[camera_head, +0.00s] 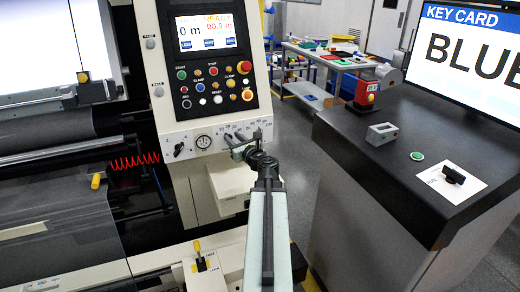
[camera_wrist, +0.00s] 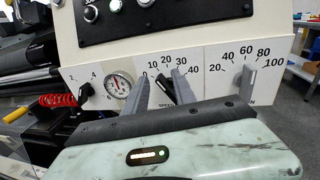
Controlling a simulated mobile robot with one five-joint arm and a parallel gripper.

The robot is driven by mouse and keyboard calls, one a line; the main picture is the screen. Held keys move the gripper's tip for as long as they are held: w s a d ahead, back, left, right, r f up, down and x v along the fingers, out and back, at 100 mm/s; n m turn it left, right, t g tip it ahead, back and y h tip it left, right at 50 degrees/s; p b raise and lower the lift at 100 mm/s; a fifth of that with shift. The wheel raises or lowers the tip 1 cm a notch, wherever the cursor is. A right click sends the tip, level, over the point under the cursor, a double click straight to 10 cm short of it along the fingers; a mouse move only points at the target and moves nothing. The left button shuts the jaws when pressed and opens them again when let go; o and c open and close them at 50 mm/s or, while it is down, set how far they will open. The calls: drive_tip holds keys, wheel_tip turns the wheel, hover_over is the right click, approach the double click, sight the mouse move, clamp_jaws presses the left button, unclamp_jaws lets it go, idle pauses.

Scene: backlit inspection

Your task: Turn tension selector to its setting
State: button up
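The machine's lower panel carries several dials. The middle dial, marked 0 to 40 and labelled SPEED in part, has a black pointer knob (camera_wrist: 183,88) tilted up-left. My gripper (camera_wrist: 160,76) is open, its two grey fingers apart in front of the SPEED dial; whether they touch its knob I cannot tell. In the head view my gripper (camera_head: 240,146) is at the panel, just left of the right-hand knob (camera_head: 257,133).
A left knob (camera_wrist: 84,92) and a round gauge (camera_wrist: 117,85) sit beside the SPEED dial. Buttons and a screen (camera_head: 207,32) are above. A monitor (camera_head: 470,50) reads KEY CARD BLUE.

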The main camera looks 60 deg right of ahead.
drive_tip(key=s+d+f+m+g+h+b, duration=0.25)
drive_tip(key=s+d, duration=0.55)
drive_tip(key=s, duration=0.4)
drive_tip(key=x, duration=0.8)
drive_tip(key=shift+w+r+t, duration=0.25)
drive_tip(key=shift+w+t, duration=0.2)
drive_tip(key=shift+h, duration=0.25)
clamp_jaws()
